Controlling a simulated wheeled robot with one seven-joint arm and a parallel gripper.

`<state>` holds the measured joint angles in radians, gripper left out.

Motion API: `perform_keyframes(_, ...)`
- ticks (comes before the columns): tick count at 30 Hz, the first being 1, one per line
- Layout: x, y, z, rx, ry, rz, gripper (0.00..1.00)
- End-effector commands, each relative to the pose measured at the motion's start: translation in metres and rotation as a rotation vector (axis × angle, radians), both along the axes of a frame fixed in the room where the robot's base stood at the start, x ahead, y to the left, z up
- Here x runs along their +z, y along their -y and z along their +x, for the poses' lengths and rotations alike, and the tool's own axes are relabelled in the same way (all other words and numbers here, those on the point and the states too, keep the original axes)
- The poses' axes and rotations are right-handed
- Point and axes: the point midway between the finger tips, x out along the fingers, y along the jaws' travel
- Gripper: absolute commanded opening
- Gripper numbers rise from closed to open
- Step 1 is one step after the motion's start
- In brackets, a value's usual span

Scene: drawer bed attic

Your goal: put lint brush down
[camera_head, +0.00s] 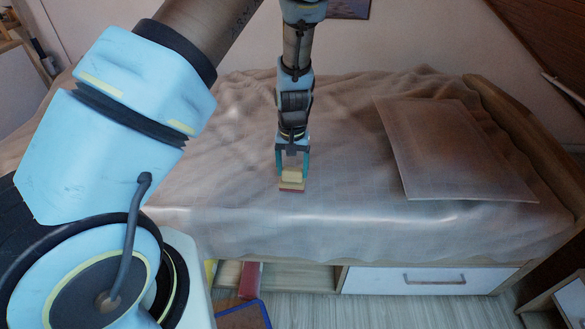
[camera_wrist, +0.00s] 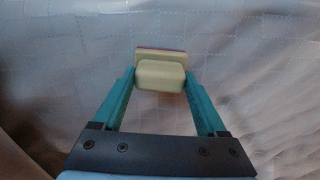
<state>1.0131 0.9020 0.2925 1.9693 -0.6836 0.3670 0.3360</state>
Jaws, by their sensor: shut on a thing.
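The lint brush (camera_head: 291,183) is a small cream block with a reddish strip along its lower side. It is held between the teal fingers of my gripper (camera_head: 293,168), over the bed (camera_head: 235,150) near its front edge. In the wrist view the lint brush (camera_wrist: 161,74) sits between the two fingertips of my gripper (camera_wrist: 160,80), with the strip on the far side. The grey-beige bed cover fills the background there. I cannot tell whether the brush touches the cover.
A flat brownish panel or cushion (camera_head: 450,150) lies on the bed at the right. Below the bed are a white drawer (camera_head: 430,281) and an open shelf with a red item (camera_head: 251,280). A blue-edged item (camera_head: 243,315) is on the floor. The cover around the gripper is clear.

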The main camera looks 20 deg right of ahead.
Motion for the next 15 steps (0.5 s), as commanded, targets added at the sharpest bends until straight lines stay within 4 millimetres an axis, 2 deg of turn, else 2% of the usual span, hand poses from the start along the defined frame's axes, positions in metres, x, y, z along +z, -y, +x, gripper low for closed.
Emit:
perform_keyframes(2, -0.0028, 0.0002, -0.0010, -0.001, -0.001, 0.002, 0.23)
perform_keyframes(3, -0.0031, 0.0001, -0.0012, -0.001, -0.001, 0.002, 0.76)
perform_keyframes(9, -0.0027, 0.0000, -0.0010, -0.001, -0.001, 0.002, 0.98)
perform_keyframes(15, -0.0021, 0.0000, -0.0009, -0.001, -0.001, 0.002, 1.00)
